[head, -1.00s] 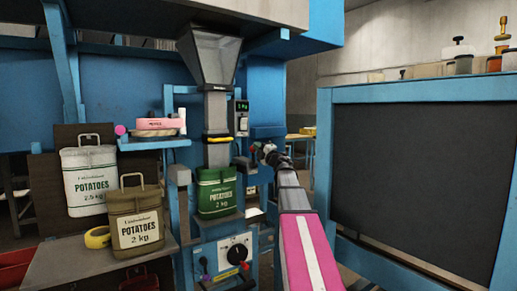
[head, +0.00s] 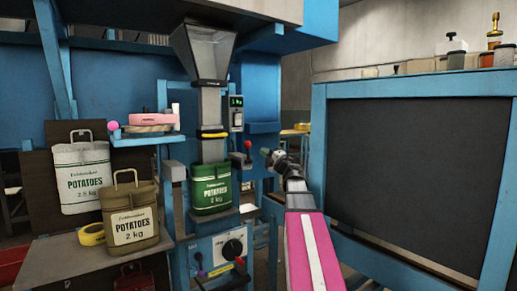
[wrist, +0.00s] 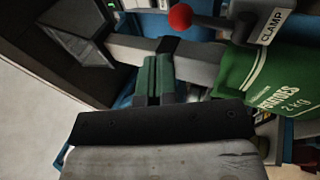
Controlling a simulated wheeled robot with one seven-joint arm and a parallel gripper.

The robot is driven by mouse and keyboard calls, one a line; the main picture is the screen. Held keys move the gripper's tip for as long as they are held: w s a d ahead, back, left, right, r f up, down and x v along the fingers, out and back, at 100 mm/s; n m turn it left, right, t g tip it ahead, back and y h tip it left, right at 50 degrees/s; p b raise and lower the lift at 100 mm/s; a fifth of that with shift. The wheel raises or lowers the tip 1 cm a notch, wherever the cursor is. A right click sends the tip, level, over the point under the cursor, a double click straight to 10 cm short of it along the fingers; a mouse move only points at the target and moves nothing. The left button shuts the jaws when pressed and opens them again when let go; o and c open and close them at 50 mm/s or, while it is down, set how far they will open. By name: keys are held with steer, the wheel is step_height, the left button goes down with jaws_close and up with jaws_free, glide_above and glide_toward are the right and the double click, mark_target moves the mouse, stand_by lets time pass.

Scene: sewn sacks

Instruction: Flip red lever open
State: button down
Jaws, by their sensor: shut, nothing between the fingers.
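The red ball-knobbed lever (head: 248,146) stands beside the filling spout in the head view, with its knob up. In the wrist view its red knob (wrist: 180,16) and dark arm are at the top, beside a white CLAMP label (wrist: 272,24). My gripper (head: 266,153) is just right of the knob in the head view, with a small gap showing. In the wrist view its green-padded fingers (wrist: 158,68) are together and empty, below the knob. The green potato sack (head: 212,188) hangs under the spout; it also shows in the wrist view (wrist: 270,85).
A white sack (head: 82,180) and a tan sack (head: 130,215) stand at the left. A second lever with a red tip (head: 239,261) is low on the control panel by a black dial (head: 232,248). A blue-framed dark panel (head: 415,170) stands close on the right.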

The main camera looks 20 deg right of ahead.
steer(key=shift+v, duration=0.85)
steer(key=shift+f, duration=0.1)
steer(key=s+a+f+m+g+h, duration=0.2)
steer(key=f+m+g+h, duration=0.35)
steer(key=f+m, duration=0.85)
steer(key=s+a+f+m+g+h, duration=0.2)
steer(key=f+m+h, duration=0.6)
steer(key=f, duration=1.2)
steer(key=s+a+f+m+g+y, duration=0.1)
steer(key=s+a+f+g, duration=0.5)
steer(key=s+f, duration=0.3)
steer(key=s+a+f+m+g+y, duration=0.1)
steer(key=s+a+f+g+y, duration=0.1)
steer(key=s+a+f+g, duration=0.5)
steer(key=s+a+f, duration=0.1)
steer(key=s+f, duration=0.2)
steer(key=s, duration=0.1)
steer(key=shift+s+f, duration=0.25)
steer(key=shift+s, duration=0.15)
